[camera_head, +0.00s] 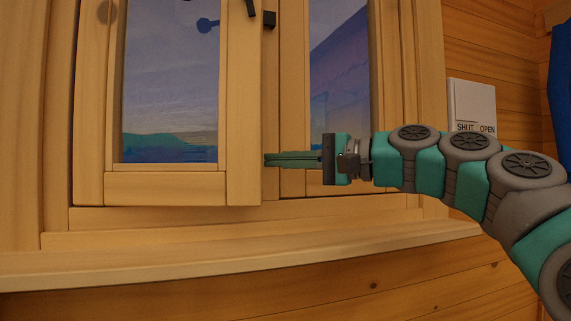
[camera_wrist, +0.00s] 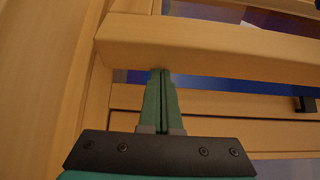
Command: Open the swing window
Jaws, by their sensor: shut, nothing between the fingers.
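The swing window has two wood-framed sashes. In the head view the left sash (camera_head: 240,120) stands slightly ajar, its right edge forward of the right sash (camera_head: 293,110). My gripper (camera_head: 268,159) is shut and empty, its green fingers pointing left at the lower right edge of the left sash. In the wrist view the shut fingertips (camera_wrist: 161,72) meet the edge of the left sash's wooden bar (camera_wrist: 215,48). I cannot tell whether they touch it or reach behind it. A dark handle piece (camera_head: 269,19) shows near the top of the right sash.
A wooden sill (camera_head: 240,252) juts out below the window. A white panel marked SHUT and OPEN (camera_head: 471,104) is on the log wall at right, just above my arm. Something blue (camera_head: 561,85) stands at the far right edge.

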